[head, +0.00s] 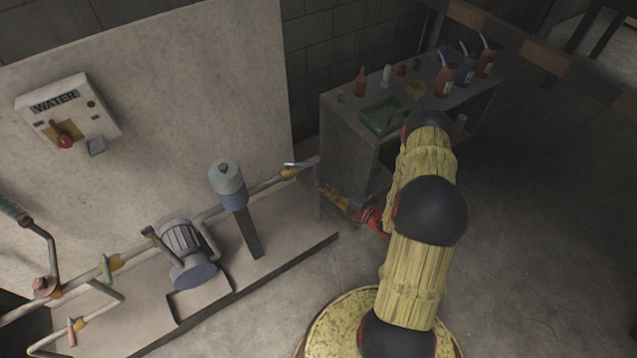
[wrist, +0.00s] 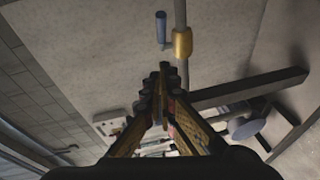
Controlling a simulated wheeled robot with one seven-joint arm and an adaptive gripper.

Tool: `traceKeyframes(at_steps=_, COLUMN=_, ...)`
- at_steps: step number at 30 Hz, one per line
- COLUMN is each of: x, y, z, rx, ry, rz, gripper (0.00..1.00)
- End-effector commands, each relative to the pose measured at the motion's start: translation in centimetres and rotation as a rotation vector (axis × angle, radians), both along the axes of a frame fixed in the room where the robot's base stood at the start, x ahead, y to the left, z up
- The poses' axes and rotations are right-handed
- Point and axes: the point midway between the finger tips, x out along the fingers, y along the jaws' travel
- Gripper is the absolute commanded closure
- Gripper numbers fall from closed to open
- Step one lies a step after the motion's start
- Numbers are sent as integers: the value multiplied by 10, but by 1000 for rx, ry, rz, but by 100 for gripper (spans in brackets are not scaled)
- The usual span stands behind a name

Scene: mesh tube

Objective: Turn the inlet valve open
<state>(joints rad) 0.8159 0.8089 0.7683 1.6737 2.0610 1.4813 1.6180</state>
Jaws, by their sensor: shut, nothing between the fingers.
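A valve with a yellow body (head: 289,173) and a grey-blue lever handle (head: 298,165) sits near the right end of the pipe in the head view. In the wrist view its yellow body (wrist: 181,43) and blue handle (wrist: 161,28) are just beyond my fingertips. The handle there lies roughly parallel to the pipe, beside it. My gripper (head: 325,190) is to the right of and below this valve, apart from it. In the wrist view my gripper (wrist: 164,70) is shut and empty. No label marks which valve is the inlet.
A green-handled valve (head: 105,268) and a red-handled one (head: 71,332) are further left. A motor pump (head: 187,254) and a blue-grey cylinder (head: 228,183) stand along the pipe. A WATER box (head: 70,121) hangs on the panel. A bench (head: 345,118) with bottles stands behind my arm.

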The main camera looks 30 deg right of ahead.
Motion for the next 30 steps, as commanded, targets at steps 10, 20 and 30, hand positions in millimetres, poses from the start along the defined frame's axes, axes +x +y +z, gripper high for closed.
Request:
traceKeyframes(at_steps=10, x=60, y=19, z=-11, rx=-5, ry=-5, rz=9, gripper=100)
traceKeyframes(at_steps=20, x=109, y=14, z=-20, rx=-5, ry=-5, rz=4, gripper=100)
traceKeyframes(at_steps=30, x=122, y=7, z=-21, rx=-4, ry=-3, rz=4, gripper=100)
